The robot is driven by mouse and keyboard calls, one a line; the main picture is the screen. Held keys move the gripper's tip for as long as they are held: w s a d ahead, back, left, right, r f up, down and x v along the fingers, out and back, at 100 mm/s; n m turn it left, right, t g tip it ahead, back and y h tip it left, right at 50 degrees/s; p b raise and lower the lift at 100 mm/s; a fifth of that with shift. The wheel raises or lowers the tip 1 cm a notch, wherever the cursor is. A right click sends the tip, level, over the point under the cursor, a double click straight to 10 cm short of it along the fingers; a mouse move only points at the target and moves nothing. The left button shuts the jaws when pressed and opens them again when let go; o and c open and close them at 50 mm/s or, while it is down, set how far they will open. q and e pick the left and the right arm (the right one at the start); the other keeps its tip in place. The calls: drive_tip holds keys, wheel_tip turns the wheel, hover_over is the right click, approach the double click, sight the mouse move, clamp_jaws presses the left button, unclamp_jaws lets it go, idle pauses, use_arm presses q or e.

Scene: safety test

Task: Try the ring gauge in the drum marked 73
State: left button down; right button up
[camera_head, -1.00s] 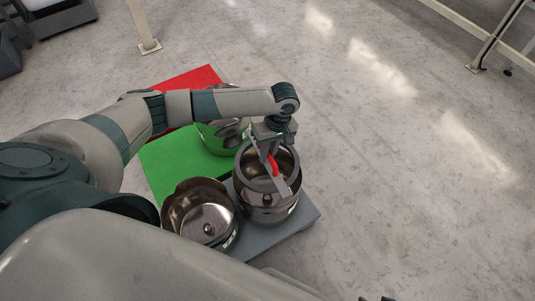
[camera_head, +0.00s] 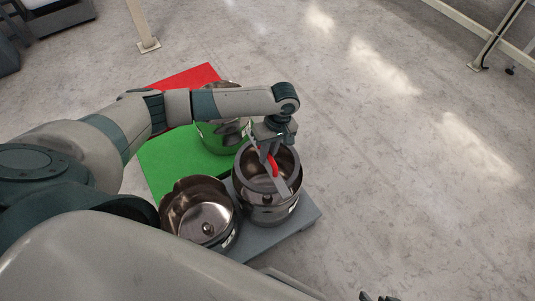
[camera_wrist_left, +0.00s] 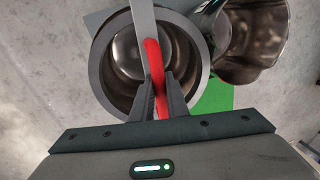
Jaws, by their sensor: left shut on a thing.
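My left gripper (camera_head: 270,150) is shut on the red handle of the ring gauge; the handle (camera_wrist_left: 153,70) shows between the fingers in the left wrist view. The gauge has a grey bar (camera_wrist_left: 145,20) and a grey ring (camera_wrist_left: 96,75). The ring is at the mouth of the right-hand steel drum (camera_head: 268,213); whether it rests on or inside the rim I cannot tell. This drum has a small label, too small to read. My right gripper (camera_head: 376,298) barely shows at the bottom edge; its jaws are unclear.
A second open steel drum (camera_head: 205,215) stands left of it on the grey platform (camera_head: 290,235). A third drum (camera_head: 222,140) stands on the green area (camera_head: 165,165), partly behind my arm. A red area (camera_head: 190,80) lies beyond. The floor at right is clear.

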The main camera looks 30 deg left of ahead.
use_arm(q)
drive_tip(key=shift+f, duration=2.05)
use_arm(e)
drive_tip(key=shift+a, duration=0.1)
use_arm(q)
drive_tip(key=c, duration=1.7)
unclamp_jaws()
drive_tip(key=shift+o, duration=0.2)
drive_tip(key=shift+f, duration=0.1)
